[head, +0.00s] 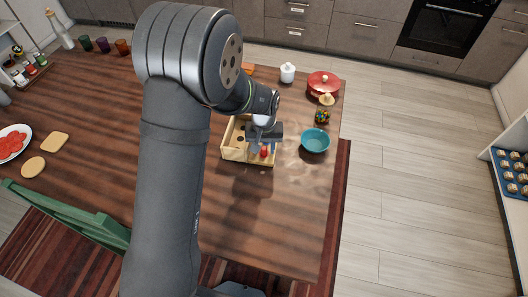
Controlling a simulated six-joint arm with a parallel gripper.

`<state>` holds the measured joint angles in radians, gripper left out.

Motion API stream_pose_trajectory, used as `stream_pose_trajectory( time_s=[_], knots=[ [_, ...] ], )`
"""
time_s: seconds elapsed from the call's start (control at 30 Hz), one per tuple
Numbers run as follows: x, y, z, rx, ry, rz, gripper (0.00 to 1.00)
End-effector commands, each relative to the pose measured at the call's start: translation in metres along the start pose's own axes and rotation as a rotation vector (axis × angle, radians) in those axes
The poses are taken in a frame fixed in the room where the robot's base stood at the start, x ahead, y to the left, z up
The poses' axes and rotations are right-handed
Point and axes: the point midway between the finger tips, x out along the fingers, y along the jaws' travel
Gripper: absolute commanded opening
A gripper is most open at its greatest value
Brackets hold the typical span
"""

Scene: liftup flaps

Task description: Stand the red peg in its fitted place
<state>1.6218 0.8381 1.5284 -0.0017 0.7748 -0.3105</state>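A light wooden box (235,154) with dark round spots on its top stands on the table, partly hidden behind my arm. The red peg (264,153) shows as a small red piece at the box's right front part. My gripper (262,146) is over the right side of the box, pointing down, right at the red peg. The fingers are small and partly hidden, so I cannot tell whether they touch or hold the peg. I also cannot tell whether the peg is in a hole or above one.
A teal bowl (315,140) stands close to the right of the box. Behind it are a jar of colored pieces (325,108), a red lidded pot (323,83) and a white jar (288,73). The table (285,215) is clear in front of the box.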

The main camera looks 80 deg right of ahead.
Motion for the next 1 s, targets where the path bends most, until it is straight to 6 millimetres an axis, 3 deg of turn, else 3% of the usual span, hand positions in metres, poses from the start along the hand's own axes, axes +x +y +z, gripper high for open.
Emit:
stream_pose_trajectory(
  time_s=[0.03, 0.17, 0.2, 0.63, 0.83, 1.0],
  knots=[
    [0.0, 0.0, 0.0, 0.0, 0.0, 0.0, 0.27],
    [0.0, 0.0, 0.0, 0.0, 0.0, 0.0, 0.02],
    [0.0, 0.0, 0.0, 0.0, 0.0, 0.0, 0.0],
    [-0.01, 0.0, -0.001, 0.0, 0.001, 0.0, 0.0],
    [-0.042, 0.0, -0.001, 0.0, 0.005, 0.0, 0.0],
    [-0.064, 0.027, 0.027, 0.005, 0.003, 0.0, 0.0]
  ],
)
